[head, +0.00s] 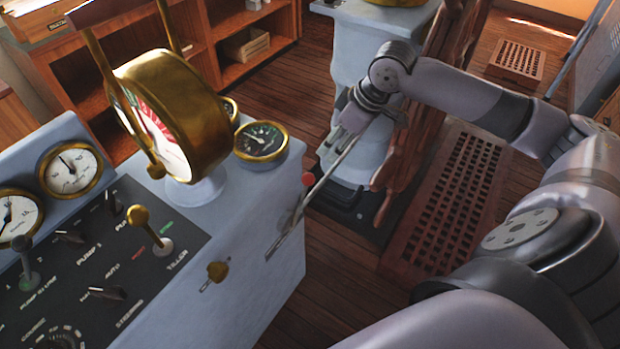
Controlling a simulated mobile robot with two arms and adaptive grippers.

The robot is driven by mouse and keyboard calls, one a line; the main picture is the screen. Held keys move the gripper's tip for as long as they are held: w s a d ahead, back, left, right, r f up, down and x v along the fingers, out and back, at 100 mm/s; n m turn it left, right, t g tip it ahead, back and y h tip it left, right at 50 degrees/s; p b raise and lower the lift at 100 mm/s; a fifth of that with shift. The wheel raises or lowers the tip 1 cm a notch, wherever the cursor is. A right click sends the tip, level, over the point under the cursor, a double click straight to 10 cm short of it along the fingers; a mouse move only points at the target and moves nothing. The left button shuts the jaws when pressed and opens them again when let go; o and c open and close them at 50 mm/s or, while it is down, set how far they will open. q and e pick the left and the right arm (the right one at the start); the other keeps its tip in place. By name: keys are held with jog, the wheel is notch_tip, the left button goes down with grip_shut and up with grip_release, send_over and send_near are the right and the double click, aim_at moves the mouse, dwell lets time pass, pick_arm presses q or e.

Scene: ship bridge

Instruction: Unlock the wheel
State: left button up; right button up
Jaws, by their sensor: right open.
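The wooden ship's wheel (398,150) shows nearly edge-on beside its pale grey pedestal (360,40), partly hidden behind my right arm. My right gripper (349,122) is open, in front of the pedestal and left of the wheel. A thin grey rod (328,178) runs from near the gripper down to the left, towards the console's side. I cannot tell whether the gripper touches it. A red knob (308,179) shows at the console's edge, beside the rod. My left gripper is not in view.
The grey console (262,192) fills the lower left, with a large brass gauge (180,112), small dials and switches on top. Wooden shelves (240,50) stand behind. A wooden grating (452,200) lies on the floor right of the wheel. Bare planks show between console and pedestal.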

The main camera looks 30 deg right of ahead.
aim_at(310, 176)
jog(key=x, duration=1.1)
jog(key=p+x, duration=0.1)
jog(key=x, duration=0.5)
jog(key=shift+s+a, duration=0.15)
jog(key=shift+a, duration=0.1)
jog(key=shift+c, duration=0.2)
grip_shut()
